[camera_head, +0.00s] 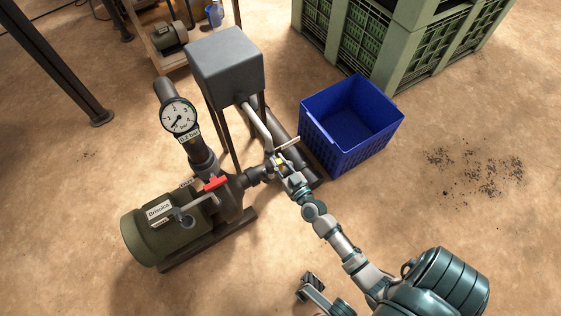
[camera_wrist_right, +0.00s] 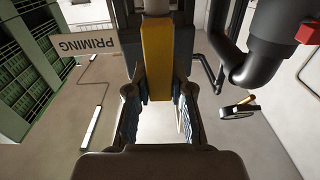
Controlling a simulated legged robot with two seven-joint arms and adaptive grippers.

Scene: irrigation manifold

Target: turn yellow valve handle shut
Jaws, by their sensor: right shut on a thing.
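The yellow valve handle (camera_wrist_right: 157,60) stands between the two fingers of my right gripper (camera_wrist_right: 158,105) in the right wrist view. The gripper is shut on it. In the head view my right gripper (camera_head: 280,163) is at the pipe beside the pump, and only a small bit of yellow shows there. The gripper hides most of the valve. A dark two-pronged end, apparently my left gripper (camera_head: 312,284), shows at the bottom of the head view, apart from the pipework; its opening is unclear.
A red handle (camera_head: 216,183) sits on the green pump (camera_head: 150,235), below a pressure gauge (camera_head: 179,116). A blue crate (camera_head: 377,138) stands close right of the valve. A PRIMING tag (camera_wrist_right: 88,42) is beside the handle. The floor at right is mostly clear.

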